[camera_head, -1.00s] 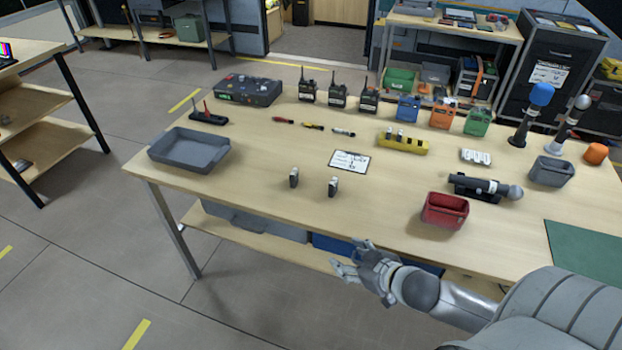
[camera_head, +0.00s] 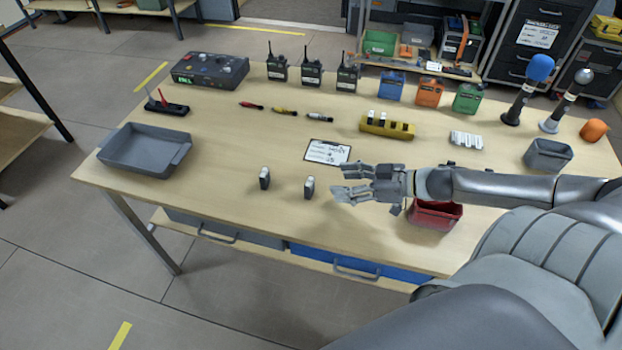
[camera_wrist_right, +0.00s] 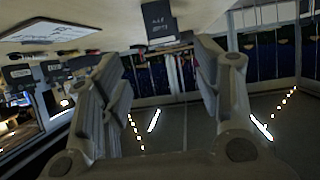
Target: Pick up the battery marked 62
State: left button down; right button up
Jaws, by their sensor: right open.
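Two small dark batteries with pale tops stand upright on the table, a left one (camera_head: 264,178) and a right one (camera_head: 309,187). I cannot read a number on either in the head view. My right gripper (camera_head: 342,183) is open and empty, its fingers pointing left toward the right battery, a short gap away. In the right wrist view a dark battery (camera_wrist_right: 158,22) with pale print shows beyond the gap between the two fingers; the print is too small to read surely. My left gripper is not in view.
The red bin (camera_head: 435,214) is partly hidden under my right forearm. A label card (camera_head: 327,152) lies behind the batteries, and a yellow holder (camera_head: 387,127) with several slots stands farther back. A grey tray (camera_head: 146,150) sits at the left. The wood between tray and batteries is clear.

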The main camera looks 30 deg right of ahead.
aim_at(312, 183)
jog(key=shift+w+a+f+b, duration=0.2)
jog(key=shift+w+a+b, duration=0.05)
jog(key=shift+w+a, duration=0.25)
jog(key=shift+w+a+f+b, duration=0.2)
jog(key=shift+w+a, duration=0.15)
jog(key=shift+a, duration=0.15)
jog(key=shift+w+a+f, duration=0.1)
jog(key=shift+w+f, duration=0.05)
jog(key=shift+w, duration=0.15)
jog(key=shift+w+a+f, duration=0.15)
jog(key=shift+w, duration=0.1)
jog(key=shift+w+a+f, duration=0.2)
jog(key=shift+w+a, duration=0.2)
jog(key=shift+w, duration=0.05)
jog(key=shift+p+x, duration=0.3)
jog(key=shift+x, duration=2.3)
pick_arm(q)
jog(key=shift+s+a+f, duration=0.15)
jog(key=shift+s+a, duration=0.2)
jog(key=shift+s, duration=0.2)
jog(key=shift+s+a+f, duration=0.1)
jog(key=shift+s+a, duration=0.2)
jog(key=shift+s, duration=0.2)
pick_arm(e)
jog(key=shift+d+f, duration=0.1)
jog(key=shift+f, duration=0.05)
